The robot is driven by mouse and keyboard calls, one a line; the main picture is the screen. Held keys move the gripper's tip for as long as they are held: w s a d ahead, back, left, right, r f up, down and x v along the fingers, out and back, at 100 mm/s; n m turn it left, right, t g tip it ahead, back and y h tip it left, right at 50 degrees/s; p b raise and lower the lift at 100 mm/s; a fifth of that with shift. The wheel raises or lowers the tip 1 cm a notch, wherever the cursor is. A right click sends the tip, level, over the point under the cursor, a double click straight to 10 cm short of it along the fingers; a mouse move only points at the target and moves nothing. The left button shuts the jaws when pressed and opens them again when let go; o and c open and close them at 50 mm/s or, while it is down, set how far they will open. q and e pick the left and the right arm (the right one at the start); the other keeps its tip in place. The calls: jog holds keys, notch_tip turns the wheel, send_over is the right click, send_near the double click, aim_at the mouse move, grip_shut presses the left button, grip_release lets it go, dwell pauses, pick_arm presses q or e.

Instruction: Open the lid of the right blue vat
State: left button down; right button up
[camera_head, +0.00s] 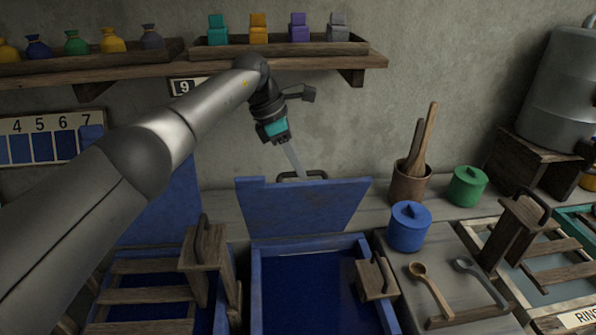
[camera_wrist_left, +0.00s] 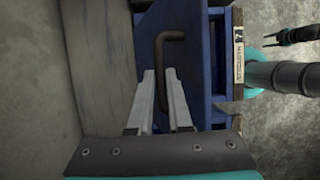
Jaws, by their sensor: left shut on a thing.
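The right blue vat (camera_head: 255,290) stands open in the head view, with dark blue liquid inside. Its blue lid (camera_head: 305,207) is raised at the back of the vat, tilted up steeply. A dark bar handle (camera_head: 317,174) sits at the lid's top edge; the handle also shows in the left wrist view (camera_wrist_left: 163,50). My left gripper (camera_head: 302,176) reaches down to this handle from behind and above. In the left wrist view its fingers (camera_wrist_left: 160,75) are shut on the handle. A small dark gripper (camera_wrist_left: 297,35), apparently my right one, shows at the top right there.
Another blue vat with wooden slats (camera_head: 150,266) stands at left. A wooden block with a handle (camera_head: 375,278) sits on the open vat's right rim. A blue lidded pot (camera_head: 409,228), a green pot (camera_head: 467,187) and spoons (camera_head: 430,288) stand to the right. A shelf (camera_head: 290,60) runs above.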

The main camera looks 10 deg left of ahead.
pick_arm(q)
jog(key=shift+w+a+f, duration=0.2)
jog(key=shift+a+f, duration=0.05)
jog(key=shift+f, duration=0.15)
jog(key=c, duration=1.2)
grip_release()
jog(key=shift+o, duration=0.7)
jog(key=shift+w+f, duration=0.1)
jog(key=shift+w, duration=0.15)
jog(key=shift+o, duration=1.1)
jog(key=shift+d+r, duration=0.1)
jog(key=shift+r, duration=0.15)
jog(key=p+v, duration=0.2)
jog(key=v, duration=1.3)
